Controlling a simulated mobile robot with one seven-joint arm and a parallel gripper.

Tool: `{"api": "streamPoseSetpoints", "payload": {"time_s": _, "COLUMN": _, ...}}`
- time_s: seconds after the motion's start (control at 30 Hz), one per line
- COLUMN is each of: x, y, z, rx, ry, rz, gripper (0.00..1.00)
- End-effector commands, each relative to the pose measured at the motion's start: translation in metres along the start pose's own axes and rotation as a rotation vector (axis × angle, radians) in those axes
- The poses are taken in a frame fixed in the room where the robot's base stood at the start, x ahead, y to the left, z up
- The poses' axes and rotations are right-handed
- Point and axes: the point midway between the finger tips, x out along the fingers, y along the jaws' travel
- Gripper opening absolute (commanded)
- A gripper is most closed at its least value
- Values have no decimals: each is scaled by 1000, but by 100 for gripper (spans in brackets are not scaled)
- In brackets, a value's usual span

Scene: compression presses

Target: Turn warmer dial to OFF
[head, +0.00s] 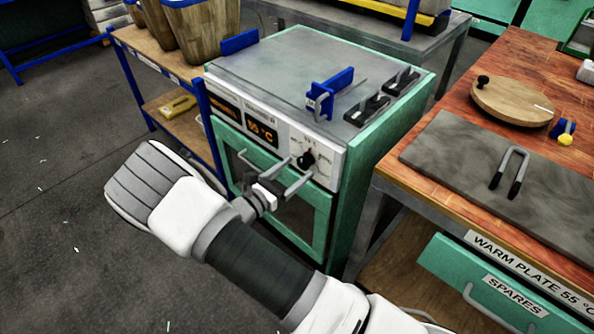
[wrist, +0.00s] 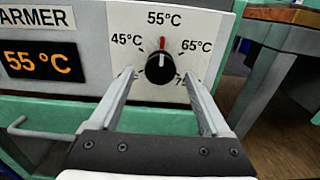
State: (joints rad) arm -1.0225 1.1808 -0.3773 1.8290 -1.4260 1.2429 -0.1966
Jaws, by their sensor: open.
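The warmer (head: 340,200) is a green cabinet with a pale front panel, and its display (wrist: 40,62) reads 55 °C. The black dial (wrist: 160,67) sits right of the display. A red mark stands at its top and its pointer line is up, toward the 55°C label. The dial also shows in the head view (head: 306,159). My gripper (wrist: 158,76) is open, one finger to each side of the dial. In the head view my gripper (head: 297,170) is in front of the panel. Contact cannot be told. A label at lower right is partly hidden by the right finger; no OFF label is readable.
A handle (wrist: 38,130) juts out at the lower left of the panel. A wooden bench (head: 500,60) with a grey plate (head: 450,155) stands close on the right. A blue-framed shelf (head: 150,55) with baskets stands left. Open floor lies at left.

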Motion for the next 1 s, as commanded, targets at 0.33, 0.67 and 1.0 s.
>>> {"api": "streamPoseSetpoints", "payload": {"time_s": 0.33, "x": 12, "y": 0, "z": 0, "rx": 0, "ry": 0, "rz": 1, "gripper": 81}}
{"api": "streamPoseSetpoints", "payload": {"time_s": 0.67, "x": 12, "y": 0, "z": 0, "rx": 0, "ry": 0, "rz": 1, "gripper": 40}}
{"api": "streamPoseSetpoints", "payload": {"time_s": 1.0, "x": 12, "y": 0, "z": 0, "rx": -2, "ry": 0, "rz": 1, "gripper": 0}}
